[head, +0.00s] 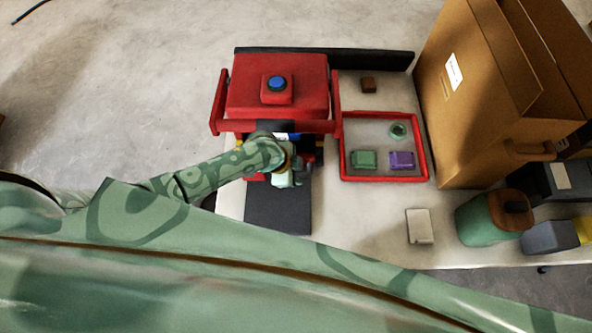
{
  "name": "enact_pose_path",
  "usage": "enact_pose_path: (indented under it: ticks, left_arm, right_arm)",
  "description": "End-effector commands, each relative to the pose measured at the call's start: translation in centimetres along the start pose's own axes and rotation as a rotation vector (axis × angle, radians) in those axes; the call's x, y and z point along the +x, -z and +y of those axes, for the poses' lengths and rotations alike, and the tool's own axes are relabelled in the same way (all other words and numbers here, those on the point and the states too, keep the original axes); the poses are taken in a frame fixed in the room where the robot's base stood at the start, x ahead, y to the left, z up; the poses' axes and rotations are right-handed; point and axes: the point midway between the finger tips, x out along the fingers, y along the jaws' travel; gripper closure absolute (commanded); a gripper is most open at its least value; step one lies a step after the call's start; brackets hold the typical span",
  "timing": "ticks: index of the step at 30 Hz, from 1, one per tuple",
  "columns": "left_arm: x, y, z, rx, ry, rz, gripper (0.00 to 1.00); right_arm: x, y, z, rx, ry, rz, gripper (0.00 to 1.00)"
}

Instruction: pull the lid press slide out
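The red lid press (305,98) stands on the pale table, with a blue button on its top and red side posts. My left arm reaches in from the left, and my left gripper (290,177) is at the press's front opening, low between the posts. My wrist covers most of the opening, so the slide and its handle cannot be made out clearly. Small red parts show beside the gripper. The fingertips are hidden, so I cannot tell whether they touch or hold anything. A dark flat plate (278,212) lies in front of the press. My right gripper is not in view.
A red-rimmed tray (343,160) right of the press holds a green block (363,159), a purple block (401,160) and a green ring (398,130). A cardboard box (465,120), white block (420,226) and green canister (482,220) stand right.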

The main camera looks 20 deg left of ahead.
Motion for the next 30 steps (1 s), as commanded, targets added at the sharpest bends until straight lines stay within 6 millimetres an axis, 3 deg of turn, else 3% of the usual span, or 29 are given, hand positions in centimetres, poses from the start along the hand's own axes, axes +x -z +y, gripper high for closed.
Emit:
enact_pose_path:
  ticks: [1, 3, 4, 14, 20, 30]
  left_arm:
    - [0.0, 0.0, 0.0, 0.0, 0.0, 0.0, 0.76]
    - [0.0, 0.0, 0.0, 0.0, 0.0, 0.0, 0.95]
    - [0.0, 0.0, 0.0, 0.0, 0.0, 0.0, 1.0]
    - [-0.4, 0.1, 0.9, 0.001, -0.002, -0.001, 1.0]
    - [-1.2, 0.4, 4.2, 0.0, -0.006, 0.0, 1.0]
    - [-2.6, 0.9, 12.2, 0.0, -0.006, 0.001, 1.0]
  right_arm:
    - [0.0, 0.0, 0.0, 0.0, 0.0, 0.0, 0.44]
    - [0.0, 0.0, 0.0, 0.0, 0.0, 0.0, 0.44]
    - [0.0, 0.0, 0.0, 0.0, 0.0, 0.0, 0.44]
    - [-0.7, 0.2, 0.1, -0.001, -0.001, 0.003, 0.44]
    - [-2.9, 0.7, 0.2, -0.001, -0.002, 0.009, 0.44]
    - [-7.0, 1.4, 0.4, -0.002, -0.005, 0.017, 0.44]
